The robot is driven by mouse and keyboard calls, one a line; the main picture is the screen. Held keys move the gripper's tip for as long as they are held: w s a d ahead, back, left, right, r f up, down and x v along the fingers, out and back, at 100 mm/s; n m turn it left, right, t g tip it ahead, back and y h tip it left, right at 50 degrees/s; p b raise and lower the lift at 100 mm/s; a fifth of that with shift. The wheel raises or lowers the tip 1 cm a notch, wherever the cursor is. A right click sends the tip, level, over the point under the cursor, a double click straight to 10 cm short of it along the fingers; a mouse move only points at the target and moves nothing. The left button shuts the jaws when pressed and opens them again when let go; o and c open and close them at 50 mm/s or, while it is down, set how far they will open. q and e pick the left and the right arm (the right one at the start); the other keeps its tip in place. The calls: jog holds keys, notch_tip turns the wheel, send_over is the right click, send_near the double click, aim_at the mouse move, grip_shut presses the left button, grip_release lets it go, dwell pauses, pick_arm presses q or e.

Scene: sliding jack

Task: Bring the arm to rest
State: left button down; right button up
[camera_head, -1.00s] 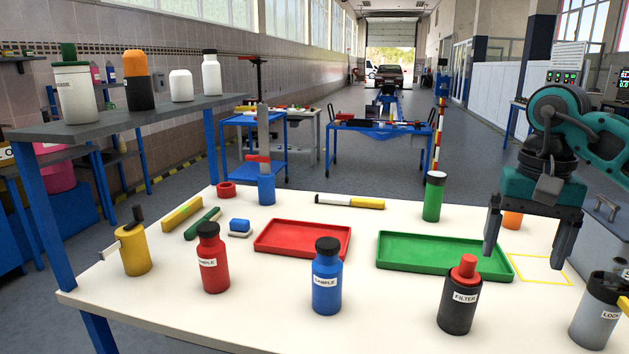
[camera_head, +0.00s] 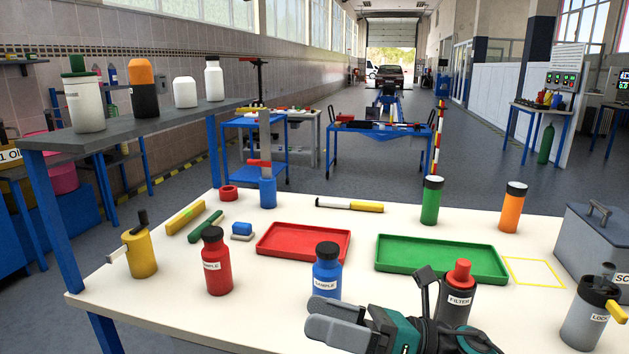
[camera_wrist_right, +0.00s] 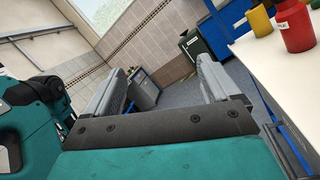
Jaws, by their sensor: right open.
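My right gripper (camera_head: 313,318) is at the bottom middle of the head view, low by the near side of the white table (camera_head: 120,305), with its fingers pointing left. It partly covers the lower part of the blue sample bottle (camera_head: 327,273), and my arm covers part of the black filter bottle (camera_head: 455,300). In the right wrist view the two fingers (camera_wrist_right: 160,85) are apart with nothing between them. Beyond them show floor, wall and a grey cabinet. My left gripper is not in view.
On the table stand a red bottle (camera_head: 216,262), a yellow can (camera_head: 139,252), a red tray (camera_head: 303,255), a green tray (camera_head: 440,272), a grey lock canister (camera_head: 588,318) and a grey box (camera_head: 595,245). A yellow outlined square (camera_head: 535,272) on the tabletop is empty.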

jog(key=w+d+f+m+t+h+p, duration=0.1)
jog(key=d+f+m+t+h, duration=0.5)
jog(key=m, duration=0.8)
jog(key=w+d+f+m+t+h, duration=0.15)
jog(key=f+m+t+h, duration=0.25)
jog(key=m+t, duration=0.65)
jog(key=s+d+f+m+g+h, duration=0.4)
jog(key=s+f+m, duration=0.3)
jog(key=f+m, duration=0.2)
jog(key=s+d+f+m+g+h, duration=0.4)
jog(key=s+f+m, duration=0.3)
jog(key=f+m, duration=0.2)
jog(key=shift+s+d+m+p, duration=0.2)
jog(key=shift+s+m+p, duration=0.2)
jog(key=shift+m, duration=0.25)
